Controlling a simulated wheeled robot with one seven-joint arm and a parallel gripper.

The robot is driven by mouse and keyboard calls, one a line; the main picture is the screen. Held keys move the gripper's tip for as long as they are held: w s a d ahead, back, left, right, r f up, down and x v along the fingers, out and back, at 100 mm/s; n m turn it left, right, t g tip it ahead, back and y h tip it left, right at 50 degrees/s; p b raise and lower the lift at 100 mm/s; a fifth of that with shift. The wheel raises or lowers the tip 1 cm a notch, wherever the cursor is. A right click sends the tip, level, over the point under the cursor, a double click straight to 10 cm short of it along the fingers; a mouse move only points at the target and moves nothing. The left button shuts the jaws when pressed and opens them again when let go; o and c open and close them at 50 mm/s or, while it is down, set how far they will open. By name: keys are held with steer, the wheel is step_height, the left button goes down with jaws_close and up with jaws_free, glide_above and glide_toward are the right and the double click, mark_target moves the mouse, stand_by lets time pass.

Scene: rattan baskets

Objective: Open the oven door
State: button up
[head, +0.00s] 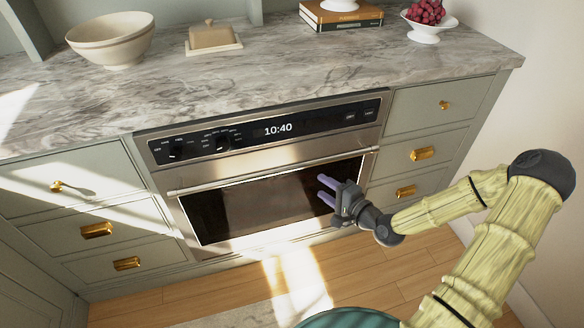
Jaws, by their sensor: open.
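The oven (265,130) is built into the cabinets below the marble counter. Its control panel shows 10:40. The oven door (250,204) has a dark glass window and looks closed. A long metal handle bar (270,172) runs along the door's top edge. My gripper (323,188) is open and empty, in front of the right part of the door window. Its purple fingers point left, just below the right part of the handle in the picture. I cannot tell how far they are from the door. The gripper body hides a little of the door's lower right.
Drawers with brass pulls flank the oven, left (97,230) and right (422,154). The marble counter (280,62) holds bowls (110,45), a butter dish (212,36), books (340,18) and a fruit stand (425,30).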

mark_target(295, 169)
steer(key=b+x, duration=0.2)
steer(key=x, duration=1.3)
jaws_close()
